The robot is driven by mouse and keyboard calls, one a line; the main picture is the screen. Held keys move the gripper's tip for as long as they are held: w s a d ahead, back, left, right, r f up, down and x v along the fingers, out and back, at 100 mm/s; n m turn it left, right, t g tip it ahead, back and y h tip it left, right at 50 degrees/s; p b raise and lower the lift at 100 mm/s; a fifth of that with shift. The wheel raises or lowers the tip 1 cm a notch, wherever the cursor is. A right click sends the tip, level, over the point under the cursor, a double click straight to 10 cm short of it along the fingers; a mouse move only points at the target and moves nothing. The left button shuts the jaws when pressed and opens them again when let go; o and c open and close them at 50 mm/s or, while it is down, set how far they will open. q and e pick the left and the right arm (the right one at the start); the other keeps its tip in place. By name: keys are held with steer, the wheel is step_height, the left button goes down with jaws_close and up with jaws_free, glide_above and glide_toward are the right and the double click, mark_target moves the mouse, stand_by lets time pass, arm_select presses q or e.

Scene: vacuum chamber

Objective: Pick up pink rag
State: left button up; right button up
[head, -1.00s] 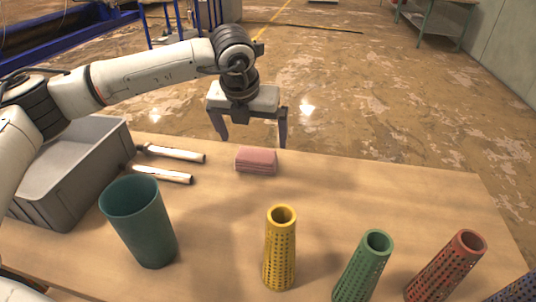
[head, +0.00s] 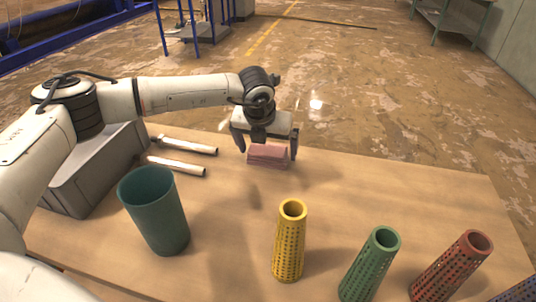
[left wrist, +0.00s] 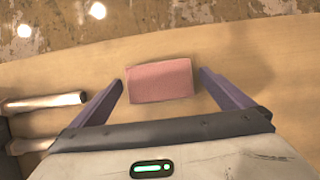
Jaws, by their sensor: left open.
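The pink rag (head: 268,155) is a folded block lying on the wooden table near its far edge. It also shows in the left wrist view (left wrist: 160,81), between the two fingers and a little beyond their tips. My left gripper (head: 267,154) is open above the rag, with one finger on each side of it. In the left wrist view the left gripper (left wrist: 161,78) holds nothing, and a gap shows between each finger and the rag. Whether the fingertips touch the table is hard to tell. My right gripper is not in view.
Two white-and-dark rods (head: 188,146) lie left of the rag, beside a grey bin (head: 95,175). A teal cup (head: 155,215) and yellow (head: 289,245), green (head: 370,265) and red (head: 452,267) perforated tubes stand nearer. The table right of the rag is clear.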

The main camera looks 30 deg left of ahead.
mark_target(267, 150)
arm_select(q)
steer(key=c, duration=0.9)
steer(key=shift+r, duration=0.1)
steer(key=shift+c, duration=0.2)
step_height(267, 150, up, 10)
steer(key=shift+b, duration=0.3)
